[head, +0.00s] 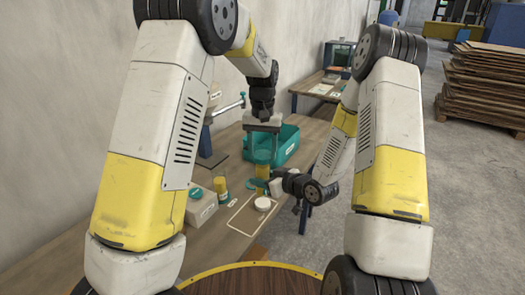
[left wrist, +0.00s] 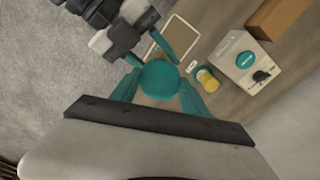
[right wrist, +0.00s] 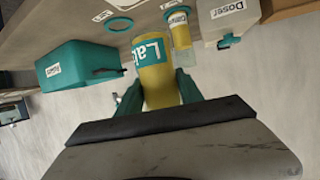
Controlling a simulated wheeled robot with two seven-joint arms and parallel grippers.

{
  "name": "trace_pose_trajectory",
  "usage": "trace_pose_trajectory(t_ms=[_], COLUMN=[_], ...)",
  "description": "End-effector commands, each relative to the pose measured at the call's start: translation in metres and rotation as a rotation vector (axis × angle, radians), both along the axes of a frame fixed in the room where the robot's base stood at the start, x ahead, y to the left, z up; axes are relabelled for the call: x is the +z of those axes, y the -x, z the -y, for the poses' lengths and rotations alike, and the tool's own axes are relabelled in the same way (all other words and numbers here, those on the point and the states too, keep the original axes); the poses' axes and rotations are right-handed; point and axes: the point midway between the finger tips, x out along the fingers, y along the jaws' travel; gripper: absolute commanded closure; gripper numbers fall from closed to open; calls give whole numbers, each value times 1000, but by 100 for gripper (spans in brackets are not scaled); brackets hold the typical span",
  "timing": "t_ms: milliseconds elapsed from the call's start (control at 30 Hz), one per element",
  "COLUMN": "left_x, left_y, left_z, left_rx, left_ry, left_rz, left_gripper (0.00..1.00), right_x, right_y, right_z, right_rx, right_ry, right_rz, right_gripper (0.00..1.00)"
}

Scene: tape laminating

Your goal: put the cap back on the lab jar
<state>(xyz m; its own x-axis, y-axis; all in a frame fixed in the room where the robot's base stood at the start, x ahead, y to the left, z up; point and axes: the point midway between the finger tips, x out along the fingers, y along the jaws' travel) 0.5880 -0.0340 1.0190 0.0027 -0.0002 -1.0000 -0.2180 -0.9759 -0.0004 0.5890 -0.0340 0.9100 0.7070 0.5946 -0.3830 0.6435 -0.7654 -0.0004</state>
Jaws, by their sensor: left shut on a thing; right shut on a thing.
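The teal cap (left wrist: 159,80) is between the fingers of my left gripper (head: 264,137), which is shut on it from above. In the head view the cap (head: 263,157) sits directly over the yellow lab jar (head: 262,172). My right gripper (head: 269,184) is shut on the jar from the side. The right wrist view shows the jar (right wrist: 156,82) with its teal label between the fingers. I cannot tell whether cap and jar touch; the jar's mouth is hidden.
A teal bin (head: 288,148) stands behind the jar. A small yellow container (head: 221,189) and the white doser box (head: 201,207) stand to the left. Stacked boards (head: 485,85) are far right.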

Motion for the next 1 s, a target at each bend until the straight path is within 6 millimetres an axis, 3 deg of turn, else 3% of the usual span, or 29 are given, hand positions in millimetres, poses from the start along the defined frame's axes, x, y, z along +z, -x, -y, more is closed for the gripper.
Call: trace_pose_trajectory(t_ms=[567, 667, 1000], left_x=[-9, -9, -9], left_y=[0, 0, -1], left_z=[-1, -2, -2], left_rx=[-43, -196, -1083], left_ry=[1, 1, 3], left_rz=[-1, -1, 0], left_gripper=[84, 84, 84], right_x=[0, 0, 0], right_y=[0, 0, 0], right_z=[0, 0, 0], right_rx=[0, 0, 0], right_ry=[-1, -1, -1], right_rz=[1, 1, 1], right_gripper=[100, 100, 100])
